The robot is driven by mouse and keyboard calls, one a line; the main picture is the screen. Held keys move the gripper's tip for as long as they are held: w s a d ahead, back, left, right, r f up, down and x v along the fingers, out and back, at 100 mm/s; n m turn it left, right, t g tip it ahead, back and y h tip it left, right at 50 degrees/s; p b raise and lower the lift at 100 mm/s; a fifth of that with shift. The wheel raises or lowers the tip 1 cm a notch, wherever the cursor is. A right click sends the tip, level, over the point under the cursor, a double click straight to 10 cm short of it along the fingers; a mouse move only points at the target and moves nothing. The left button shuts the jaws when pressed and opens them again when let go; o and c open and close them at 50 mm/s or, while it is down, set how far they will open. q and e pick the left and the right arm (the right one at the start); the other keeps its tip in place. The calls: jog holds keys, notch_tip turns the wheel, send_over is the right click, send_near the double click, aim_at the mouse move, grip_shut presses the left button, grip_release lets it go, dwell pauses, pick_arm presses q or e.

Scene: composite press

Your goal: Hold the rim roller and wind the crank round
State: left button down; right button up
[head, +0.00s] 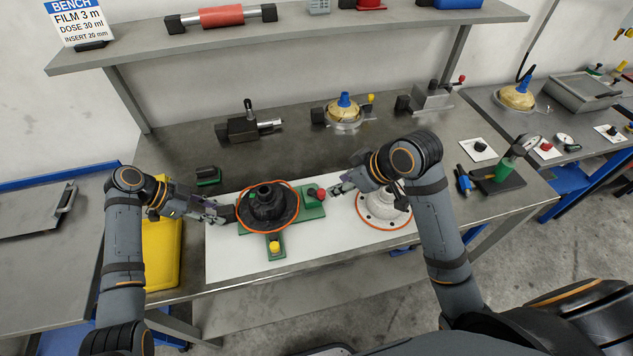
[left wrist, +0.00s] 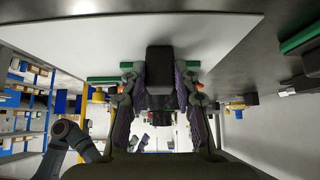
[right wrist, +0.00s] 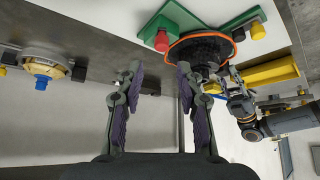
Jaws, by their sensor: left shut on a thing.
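A black round part (head: 268,205) with an orange rim sits on a green base (head: 311,211) on the white sheet. My left gripper (head: 228,212) is at its left side, shut on a black block that I take for the rim roller (left wrist: 160,70). A red knob (head: 320,193) stands on the right of the green base and a yellow knob (head: 274,246) on the front arm. I cannot tell which knob belongs to the crank. My right gripper (head: 338,189) is open and empty, just right of the red knob. The red knob (right wrist: 163,42) lies beyond its fingers in the right wrist view.
A white flanged part (head: 384,207) with an orange ring stands right of the base, partly behind my right arm. A yellow bin (head: 162,248) is at the left. Several fixtures line the bench's back, including a blue-knobbed one (head: 344,112). Free white sheet (head: 235,268) lies in front.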

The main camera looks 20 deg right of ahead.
aim_at(324, 191)
jog(key=shift+x, duration=4.4)
jog(key=shift+s+f, duration=0.1)
jog(key=shift+s, duration=0.05)
jog(key=shift+d+n+g+y, duration=0.2)
jog(key=shift+n+g+y, duration=0.15)
jog(key=shift+n, duration=0.55)
jog(key=n, duration=0.1)
jog(key=n+g+y, duration=0.1)
jog(key=shift+w+d+n, duration=0.15)
jog(key=shift+w+n, duration=0.15)
jog(key=shift+n, duration=0.1)
jog(key=n+g, duration=0.2)
jog(key=n, duration=0.1)
jog(key=n+g+y, duration=0.1)
jog(key=n, duration=0.1)
jog(key=shift+w+g, duration=0.25)
jog(key=shift+w, duration=0.05)
jog(key=shift+s, duration=0.15)
